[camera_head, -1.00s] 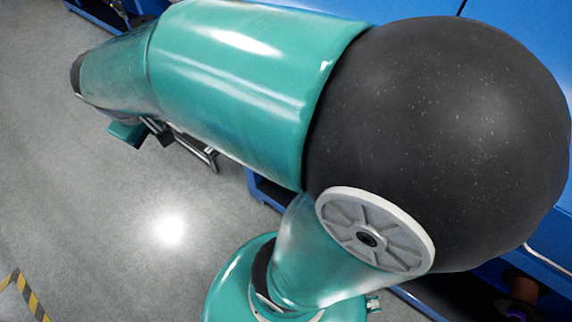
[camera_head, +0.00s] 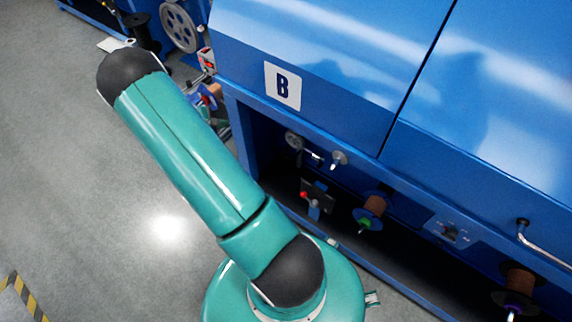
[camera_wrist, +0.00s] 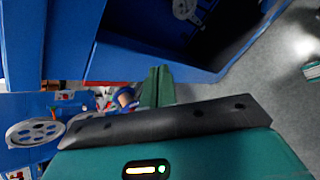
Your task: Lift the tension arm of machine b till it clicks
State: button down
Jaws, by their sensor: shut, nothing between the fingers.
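I cannot tell which part is the tension arm. My gripper (camera_wrist: 158,85) shows in the wrist view as green fingers, shut and empty. In the head view my arm hides it. It appears apart from the machine parts.
Copper-coloured spools (camera_head: 374,205) sit in the opening to the right. A bent metal handle (camera_head: 545,243) sticks out at far right. A spoked wheel (camera_head: 180,27) stands at the back, beside another machine. Grey floor (camera_head: 100,180) is free at left.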

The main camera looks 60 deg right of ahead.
jog(key=s+d+f+n, duration=0.2)
jog(key=s+f, duration=0.3)
jog(key=f, duration=0.6)
jog(key=s+d+f+n+h, duration=0.1)
jog(key=s+f+n, duration=0.3)
jog(key=f, duration=0.7)
jog(key=s+d+f+n, duration=0.3)
jog(key=s+f, duration=0.3)
jog(key=f, duration=0.5)
jog(key=shift+s+f+t+h, duration=0.2)
jog(key=shift+s+t+h, duration=0.1)
jog(key=shift+s+t, duration=0.1)
jog(key=shift+d, duration=0.15)
jog(key=x, duration=1)
jog(key=r, duration=0.2)
jog(key=d+r, duration=0.1)
jog(key=r, duration=0.1)
jog(key=shift+s, duration=0.1)
